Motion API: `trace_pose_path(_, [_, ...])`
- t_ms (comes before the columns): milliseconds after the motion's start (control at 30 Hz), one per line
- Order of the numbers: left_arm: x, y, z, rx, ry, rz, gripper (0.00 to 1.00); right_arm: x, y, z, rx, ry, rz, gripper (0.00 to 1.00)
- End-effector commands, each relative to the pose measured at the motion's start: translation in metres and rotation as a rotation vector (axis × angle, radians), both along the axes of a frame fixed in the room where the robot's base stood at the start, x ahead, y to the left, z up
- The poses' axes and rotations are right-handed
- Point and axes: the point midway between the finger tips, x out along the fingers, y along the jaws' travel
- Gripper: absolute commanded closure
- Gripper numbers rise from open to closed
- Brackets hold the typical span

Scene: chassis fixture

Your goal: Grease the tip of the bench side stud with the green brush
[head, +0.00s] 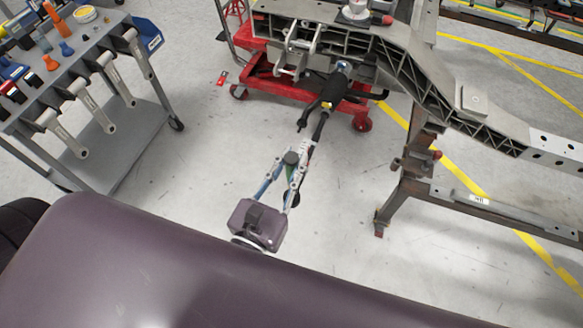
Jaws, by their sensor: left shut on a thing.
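My left gripper (291,158) is in the lower middle of the head view, above the floor. Its two fingers are shut on a thin thing with a green part and a dark round end, which looks like the green brush (290,171). Much of the brush is hidden between the fingers. Beyond the fingertips, a black assembly (325,90) slopes down from the chassis frame (400,65). I cannot make out the bench side stud or its tip for certain, nor whether the brush touches anything. My right gripper is not in view.
A grey tool cart (110,140) with bottles, a yellow-rimmed tub (85,14) and hanging wrenches stands at left. A red wheeled stand (265,78) is below the frame. A steel bench stand (405,190) is at right. Open floor lies between.

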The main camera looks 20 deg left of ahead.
Motion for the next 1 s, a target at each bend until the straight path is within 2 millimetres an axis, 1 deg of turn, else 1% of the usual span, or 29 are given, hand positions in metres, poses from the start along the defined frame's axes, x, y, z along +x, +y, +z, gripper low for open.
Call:
trace_pose_path(300, [0.0001,0.0001,-0.0025,0.0,-0.001,0.0,1.0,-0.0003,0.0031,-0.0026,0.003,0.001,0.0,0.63])
trace_pose_path(1000, [0.0002,0.0001,-0.0096,0.0,-0.001,0.0,1.0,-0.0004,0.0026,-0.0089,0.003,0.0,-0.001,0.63])
